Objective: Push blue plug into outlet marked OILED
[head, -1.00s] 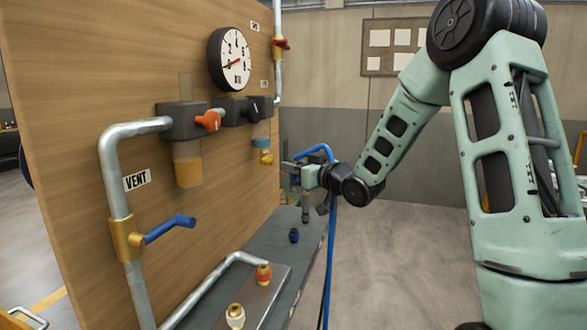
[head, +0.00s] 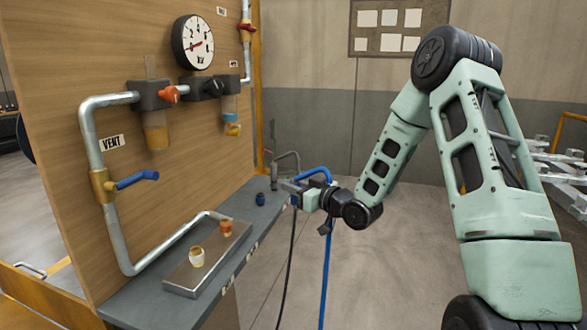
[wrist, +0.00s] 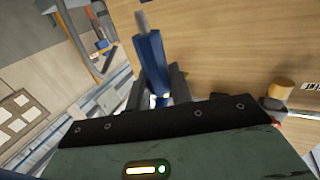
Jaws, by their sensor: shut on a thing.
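My gripper (head: 290,189) is at the right edge of the grey shelf in the head view. In the wrist view, it is shut on the blue plug (wrist: 150,62), between two dark fingers. The plug sticks out past the fingers and ends in a grey tip. A blue hose (head: 326,262) loops over my gripper and hangs down. Two outlets, one cream (head: 197,256) and one orange-red (head: 226,229), stand on a metal block on the shelf, apart from my gripper. Small labels (head: 226,285) on the shelf's front edge are too small to read; I cannot tell which is OILED.
A dark blue fitting (head: 260,198) stands on the shelf (head: 153,306) just left of my gripper. A grey pipe (head: 96,150) with a blue-handled valve (head: 137,180) runs down the wooden panel. A black hose (head: 290,258) hangs below my gripper. Open floor lies right.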

